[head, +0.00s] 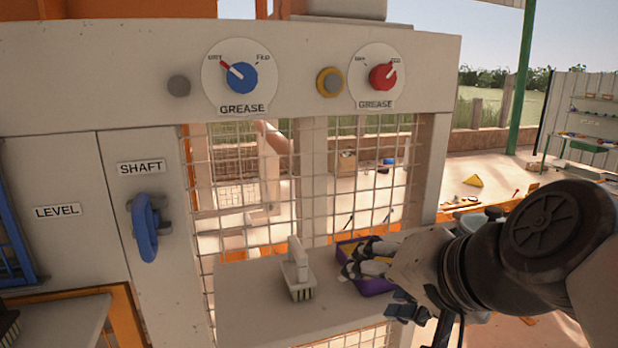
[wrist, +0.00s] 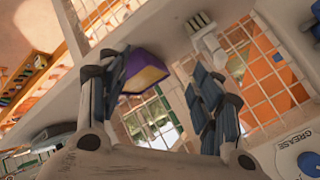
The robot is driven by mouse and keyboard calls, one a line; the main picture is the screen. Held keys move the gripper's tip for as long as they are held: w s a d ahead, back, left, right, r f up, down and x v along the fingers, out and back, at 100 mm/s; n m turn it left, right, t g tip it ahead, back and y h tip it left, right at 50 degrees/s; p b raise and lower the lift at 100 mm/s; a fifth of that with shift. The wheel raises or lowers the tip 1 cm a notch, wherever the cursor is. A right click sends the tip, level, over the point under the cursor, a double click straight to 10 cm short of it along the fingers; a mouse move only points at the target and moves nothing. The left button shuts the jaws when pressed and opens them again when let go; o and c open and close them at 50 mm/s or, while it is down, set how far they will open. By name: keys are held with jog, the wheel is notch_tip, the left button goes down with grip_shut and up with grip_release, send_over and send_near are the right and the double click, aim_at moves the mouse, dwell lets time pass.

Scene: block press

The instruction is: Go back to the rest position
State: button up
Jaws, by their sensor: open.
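My gripper (head: 374,285) is at the right end of the shelf in the head view, with my dark arm reaching in from the right. In the wrist view, my gripper (wrist: 160,76) has its two dark fingers spread wide with nothing held between them. A purple container (head: 345,247) with something yellow in it is partly hidden behind the fingers. The purple container (wrist: 147,76) shows between the fingers, close to the left one, in the wrist view. I cannot tell whether they touch.
A white brush (head: 299,272) stands on the pale shelf (head: 262,322), left of my gripper. Wire mesh (head: 365,190) rises behind the shelf. A blue knob (head: 242,76) and a red knob (head: 382,76) sit on the panel above. A blue handle (head: 146,228) is under SHAFT.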

jog(key=s+d+f+n+g+h, duration=0.2)
jog(key=s+f+n, duration=0.1)
jog(key=s+f, duration=0.35)
jog(key=s+d+f+n+g+h, duration=0.2)
jog(key=s+d+f+n, duration=0.1)
jog(key=s+f, duration=0.4)
notch_tip(320, 180, down, 25)
jog(key=b, duration=2.1)
jog(key=shift+s+g+b, duration=0.3)
jog(key=shift+b, duration=0.1)
jog(key=shift+a, duration=0.1)
